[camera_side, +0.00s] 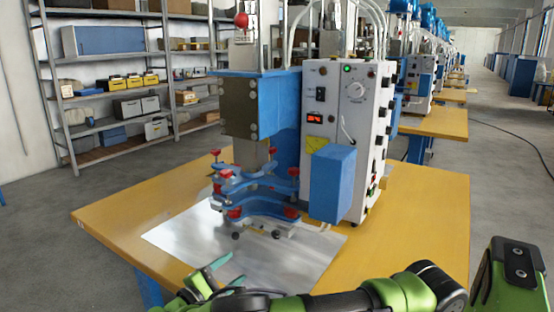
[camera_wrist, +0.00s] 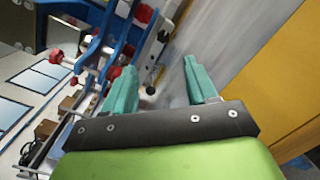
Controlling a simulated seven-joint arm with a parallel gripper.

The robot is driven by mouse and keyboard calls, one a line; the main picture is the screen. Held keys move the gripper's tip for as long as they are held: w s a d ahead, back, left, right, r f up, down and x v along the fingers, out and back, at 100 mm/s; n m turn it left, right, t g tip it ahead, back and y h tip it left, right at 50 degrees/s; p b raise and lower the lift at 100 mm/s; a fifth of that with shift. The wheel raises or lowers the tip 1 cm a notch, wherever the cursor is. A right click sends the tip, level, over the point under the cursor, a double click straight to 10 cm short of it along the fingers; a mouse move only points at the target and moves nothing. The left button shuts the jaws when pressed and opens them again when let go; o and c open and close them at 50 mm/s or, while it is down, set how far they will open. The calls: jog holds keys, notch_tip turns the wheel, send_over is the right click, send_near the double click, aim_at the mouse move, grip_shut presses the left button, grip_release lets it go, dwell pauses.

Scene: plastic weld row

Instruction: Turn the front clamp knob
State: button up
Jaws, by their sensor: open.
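The blue clamp (camera_side: 262,205) sits low on the front of the welding machine and carries several red knobs. One red knob (camera_side: 234,212) is at its lower front left and another (camera_side: 291,212) at its lower right. Which one is the front clamp knob, I cannot tell. In the wrist view, red knobs such as this one (camera_wrist: 144,13) show on the blue clamp arms (camera_wrist: 97,42) at upper left. My gripper (camera_wrist: 160,75) is open with teal fingers apart and nothing between them. In the side view my gripper (camera_side: 218,268) is near the table's front edge, apart from the clamp.
A bare metal plate (camera_side: 190,240) covers part of the yellow table (camera_side: 430,225). The white control box (camera_side: 345,110) and a blue box (camera_side: 332,184) stand right of the clamp. Shelves (camera_side: 55,95) stand behind at left.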

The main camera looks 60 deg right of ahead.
aim_at(275, 236)
jog(key=n, duration=0.1)
jog(key=s+d+f+n+t, duration=0.1)
jog(key=n, duration=0.1)
jog(key=shift+d, duration=0.3)
jog(key=shift+w+d+f+t, duration=0.1)
jog(key=shift+w+d+t, duration=0.1)
jog(key=shift+w+t, duration=0.1)
jog(key=d, duration=1.6)
jog(key=shift+d, duration=0.25)
jog(key=shift+c, duration=0.4)
jog(key=c, duration=1)
